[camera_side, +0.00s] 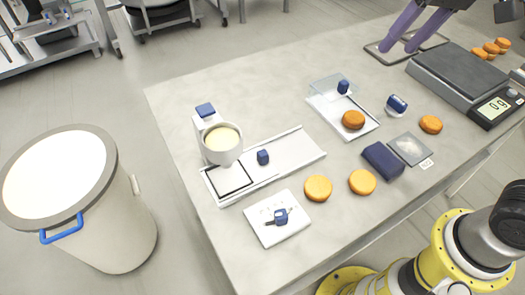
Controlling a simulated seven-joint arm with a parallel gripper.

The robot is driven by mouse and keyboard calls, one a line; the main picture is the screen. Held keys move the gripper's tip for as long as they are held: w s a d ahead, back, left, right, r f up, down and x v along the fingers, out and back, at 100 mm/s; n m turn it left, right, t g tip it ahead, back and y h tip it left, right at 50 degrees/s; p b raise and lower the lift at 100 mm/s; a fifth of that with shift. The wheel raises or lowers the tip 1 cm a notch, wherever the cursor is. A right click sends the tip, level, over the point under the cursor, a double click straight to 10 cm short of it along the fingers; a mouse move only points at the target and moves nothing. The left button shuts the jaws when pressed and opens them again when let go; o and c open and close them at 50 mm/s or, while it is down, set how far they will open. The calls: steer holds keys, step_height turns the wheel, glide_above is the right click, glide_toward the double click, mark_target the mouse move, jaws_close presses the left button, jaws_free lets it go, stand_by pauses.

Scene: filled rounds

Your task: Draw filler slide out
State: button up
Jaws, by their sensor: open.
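The filler (210,124) stands at the left part of the table, a white post with a blue top and a round cup of pale cream (222,138). Below it runs a long white track (297,150) with raised edges. The filler slide (245,166) lies flat in the track, with a blue knob (263,157) standing on it just right of the cup. A dark-edged square (229,178) shows at the track's left end. The cup hides part of the slide and track.
Orange rounds (318,188) lie on the table. A white tray (361,130) holds one round. A white plate with a blue knob (281,211) lies in front. A large bin (112,215) is left.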

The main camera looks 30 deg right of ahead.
steer(key=w+a+f+g, duration=0.1)
steer(key=w+a, duration=0.4)
steer(key=w, duration=0.1)
steer(key=n+g, duration=0.3)
glide_above(263, 153)
step_height(263, 153, down, 13)
steer(key=shift+h, duration=0.4)
step_height(263, 153, down, 14)
steer(key=shift+r, duration=0.15)
jaws_close()
